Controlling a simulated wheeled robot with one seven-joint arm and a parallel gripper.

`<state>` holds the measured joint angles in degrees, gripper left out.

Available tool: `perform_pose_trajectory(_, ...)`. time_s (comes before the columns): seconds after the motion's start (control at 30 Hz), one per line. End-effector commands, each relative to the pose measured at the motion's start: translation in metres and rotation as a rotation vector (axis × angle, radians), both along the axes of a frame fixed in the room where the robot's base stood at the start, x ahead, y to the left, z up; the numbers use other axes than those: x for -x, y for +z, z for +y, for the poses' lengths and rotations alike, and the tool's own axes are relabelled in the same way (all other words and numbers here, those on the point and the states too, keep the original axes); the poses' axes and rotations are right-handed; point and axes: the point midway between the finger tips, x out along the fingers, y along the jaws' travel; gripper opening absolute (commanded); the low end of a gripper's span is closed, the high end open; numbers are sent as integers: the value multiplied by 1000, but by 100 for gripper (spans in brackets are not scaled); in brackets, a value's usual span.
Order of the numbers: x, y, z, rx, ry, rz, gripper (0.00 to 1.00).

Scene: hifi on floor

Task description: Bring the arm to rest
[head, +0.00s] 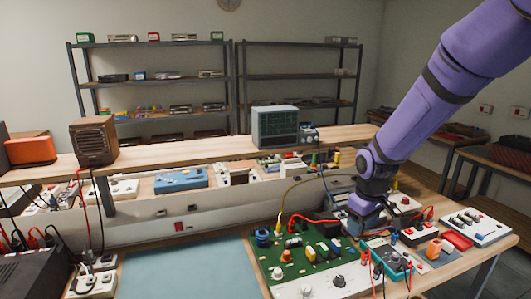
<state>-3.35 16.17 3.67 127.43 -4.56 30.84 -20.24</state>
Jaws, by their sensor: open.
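My purple arm (408,115) reaches in from the upper right and slopes down over the bench. At its lower end my gripper (354,226) points down, just above the right part of the green circuit board (265,272) and the devices beside it. The gripper is open and small in the picture. No object shows held in it. I cannot tell whether the fingertips touch anything below. The arm hides part of the bench and shelf behind it.
The bench is crowded around the gripper: a teal meter (388,254), an orange block (434,248), a red dish (456,240) and a white panel (475,227). A raised wooden shelf (215,151) carries an oscilloscope (275,127). A blue-green mat (190,270) lies bare at left.

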Motion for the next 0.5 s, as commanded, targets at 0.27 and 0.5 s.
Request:
perform_pose_trajectory(0.27,45,82,-16,-12,-122,-89,58)
perform_pose_trajectory(0.5,94,137,-27,-36,-227,-160,58)
